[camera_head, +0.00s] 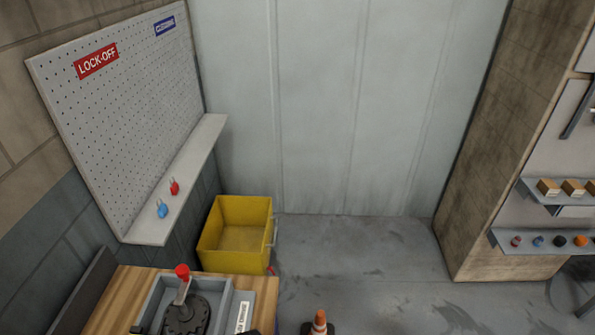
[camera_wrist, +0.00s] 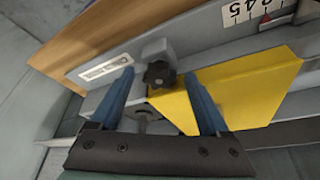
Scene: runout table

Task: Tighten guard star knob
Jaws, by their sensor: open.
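The black star knob (camera_wrist: 159,73) shows in the wrist view, on a grey block beside the yellow guard (camera_wrist: 240,90). My gripper (camera_wrist: 159,78) is open, with its two blue fingers pointing toward the knob. In the picture the knob lies between the fingertips, with a gap on each side. I cannot tell whether the tips reach as deep as the knob. The right finger overlaps the yellow guard in the picture. The knob, the guard and my gripper are not clearly visible in the head view.
A grey rail with a white label (camera_wrist: 105,68) and a numbered scale (camera_wrist: 258,12) runs behind the knob. In the head view, a wooden bench (camera_head: 115,300) carries a red-knobbed lever (camera_head: 183,285).

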